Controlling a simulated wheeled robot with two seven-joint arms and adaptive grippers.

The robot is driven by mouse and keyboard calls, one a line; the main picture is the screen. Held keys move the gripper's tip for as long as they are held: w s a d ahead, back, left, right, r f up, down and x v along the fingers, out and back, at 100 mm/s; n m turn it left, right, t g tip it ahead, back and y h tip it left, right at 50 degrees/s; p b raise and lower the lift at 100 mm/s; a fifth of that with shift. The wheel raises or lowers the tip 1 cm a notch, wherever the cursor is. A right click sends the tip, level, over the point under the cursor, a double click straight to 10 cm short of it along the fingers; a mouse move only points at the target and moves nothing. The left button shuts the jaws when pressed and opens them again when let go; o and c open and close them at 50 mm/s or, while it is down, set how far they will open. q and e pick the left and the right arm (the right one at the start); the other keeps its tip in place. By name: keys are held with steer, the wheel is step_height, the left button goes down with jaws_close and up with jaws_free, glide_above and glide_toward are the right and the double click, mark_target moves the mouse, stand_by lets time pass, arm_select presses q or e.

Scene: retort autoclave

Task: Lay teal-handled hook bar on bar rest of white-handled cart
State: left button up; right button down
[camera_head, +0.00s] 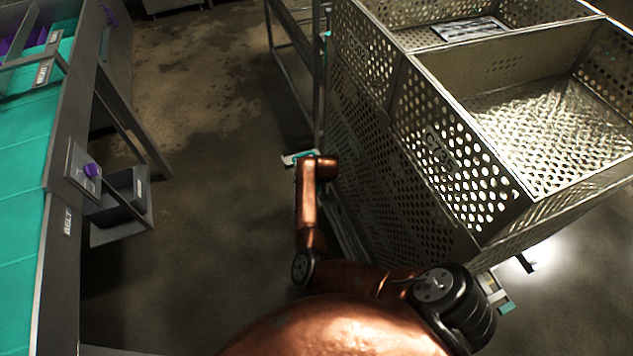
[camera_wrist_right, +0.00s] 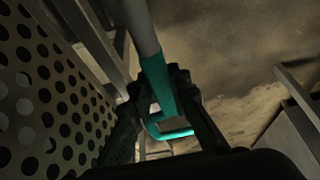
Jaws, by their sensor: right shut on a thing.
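My right gripper (camera_wrist_right: 160,104) is shut on the teal handle (camera_wrist_right: 156,78) of the hook bar. The bar's grey shaft (camera_wrist_right: 138,28) runs up out of the wrist view, and a bent teal end (camera_wrist_right: 172,134) shows between the fingers. In the head view, my copper right arm reaches along the left side of the basket cart; a small pale and teal piece, seemingly the hook bar (camera_head: 291,158), shows at its far end. The wrist hides most of the gripper there. I cannot make out a white handle or the bar rest. My left gripper is out of view.
Perforated metal baskets (camera_head: 450,165) stand close to my right arm; the perforated wall (camera_wrist_right: 38,95) fills the left of the wrist view. A metal frame (camera_head: 290,62) stands beyond. A teal conveyor belt (camera_head: 24,165) runs along the left. Open floor (camera_head: 205,190) lies between.

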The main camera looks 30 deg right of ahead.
steer(key=shift+s+a+r+p, duration=0.25)
steer(key=shift+s+r+p, duration=0.1)
steer(key=shift+s+r, duration=0.15)
steer(key=shift+f, duration=0.1)
